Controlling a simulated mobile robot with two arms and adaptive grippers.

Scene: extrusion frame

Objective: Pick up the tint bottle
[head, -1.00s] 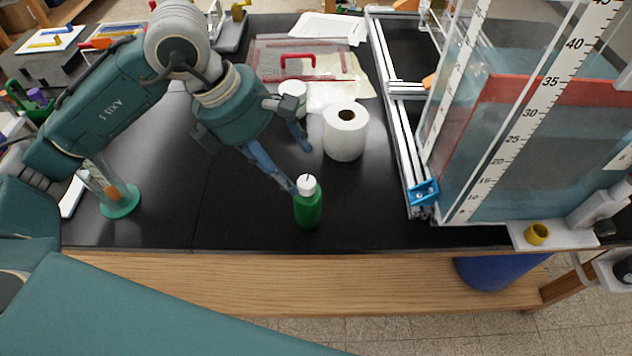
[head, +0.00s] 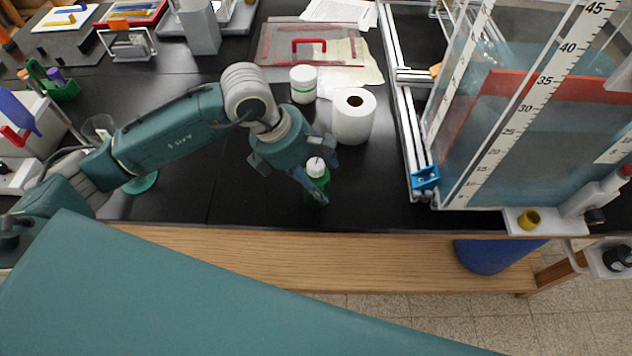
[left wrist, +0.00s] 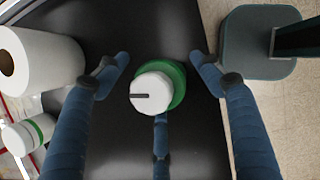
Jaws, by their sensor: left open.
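The tint bottle (head: 316,184) is green with a white cap and stands near the front edge of the black bench. In the left wrist view, I look down on its white cap (left wrist: 151,92) and part of its green body. My left gripper (head: 322,178) is open at the bottle, its fingers partly covering it in the head view. In the left wrist view, the blue fingers of the left gripper (left wrist: 162,75) spread around the bottle, with gaps at the two side fingers. Whether the lower middle finger touches it I cannot tell. My right gripper is not in view.
A paper roll (head: 353,116) stands just behind the bottle, with a white jar (head: 303,84) beyond. A metal extrusion frame (head: 407,130) and a water tank (head: 530,140) stand to the right. The wooden front edge (head: 270,262) is close.

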